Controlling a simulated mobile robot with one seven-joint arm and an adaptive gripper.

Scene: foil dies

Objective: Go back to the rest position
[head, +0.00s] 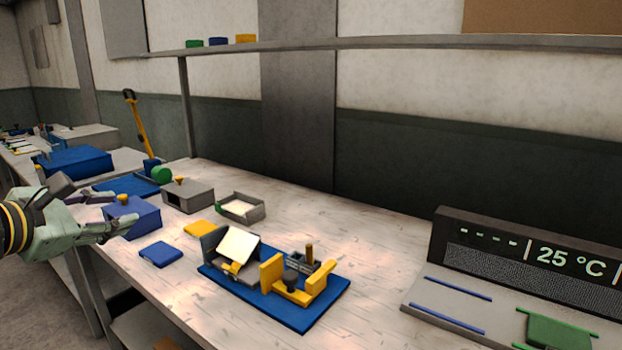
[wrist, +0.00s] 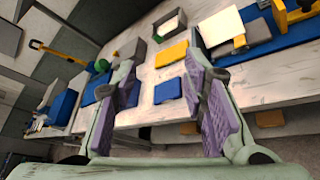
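My gripper (head: 122,209) is at the far left in the head view, by the table's left edge. The wrist view shows my gripper (wrist: 163,80) open, its two purple-padded fingers wide apart with nothing between them. In the head view a blue box with a yellow knob (head: 138,222) lies behind the fingertips, partly hidden by them. I cannot tell whether they touch it. A blue base plate (head: 305,321) carries yellow blocks and a tilted pale sheet (head: 239,245). A flat blue piece (head: 160,254) and a flat yellow piece (head: 200,229) lie nearby.
A grey box with a yellow knob (head: 188,198) and a grey tray (head: 241,210) with pale contents stand behind. A display reading 25 °C (head: 540,257) stands at right. A shelf (head: 400,42) runs above the table. The table's front left is clear.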

